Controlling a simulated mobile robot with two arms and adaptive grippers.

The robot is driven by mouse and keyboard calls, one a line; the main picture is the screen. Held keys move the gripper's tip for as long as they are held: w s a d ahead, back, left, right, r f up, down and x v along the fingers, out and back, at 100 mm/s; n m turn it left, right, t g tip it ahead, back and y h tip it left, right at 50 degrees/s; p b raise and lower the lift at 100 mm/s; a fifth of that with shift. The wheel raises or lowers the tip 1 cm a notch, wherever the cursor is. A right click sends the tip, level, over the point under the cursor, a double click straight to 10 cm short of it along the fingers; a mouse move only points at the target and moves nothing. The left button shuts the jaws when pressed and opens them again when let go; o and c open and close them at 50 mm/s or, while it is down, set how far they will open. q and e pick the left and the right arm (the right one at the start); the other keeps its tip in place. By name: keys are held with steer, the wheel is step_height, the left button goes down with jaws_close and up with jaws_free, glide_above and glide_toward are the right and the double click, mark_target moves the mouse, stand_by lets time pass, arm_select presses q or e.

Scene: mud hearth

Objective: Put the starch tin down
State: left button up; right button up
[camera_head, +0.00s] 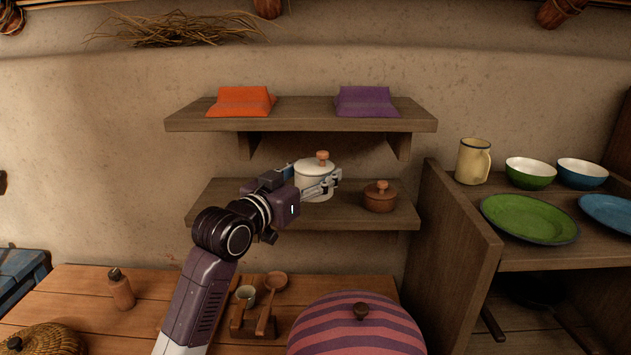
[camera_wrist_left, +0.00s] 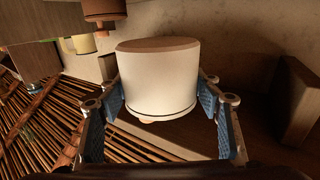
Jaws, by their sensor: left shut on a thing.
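The starch tin (camera_head: 313,182) is a white pot-like tin with a lid and a round wooden knob. My left gripper (camera_head: 311,180) is shut on it, with a finger on each side. In the left wrist view the tin (camera_wrist_left: 158,80) appears upside down between the blue finger pads of the gripper (camera_wrist_left: 162,98). Its brown underside shows bare there, so it appears held clear of any surface. In the head view it is upright in front of or over the lower wall shelf (camera_head: 235,212). My right gripper is not in view.
A brown lidded pot (camera_head: 380,197) stands right of the tin on the lower shelf. The upper shelf (camera_head: 300,115) holds an orange bundle (camera_head: 241,102) and a purple bundle (camera_head: 366,102). The lower shelf's left part looks free. A striped dome (camera_head: 357,328) stands below.

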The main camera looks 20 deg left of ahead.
arm_select(q)
steer(key=w, duration=0.2)
steer(key=w+a+f+p, duration=0.1)
steer(key=w, duration=0.1)
steer(key=w+a+f+p, duration=0.1)
steer(key=w, duration=0.2)
steer(key=shift+f, duration=0.25)
step_height(320, 180, down, 4)
steer(key=shift+r+p, duration=0.2)
steer(key=shift+p, duration=0.6)
steer(key=shift+w+f, duration=0.1)
steer(key=shift+f, duration=0.4)
steer(key=o, duration=1.3)
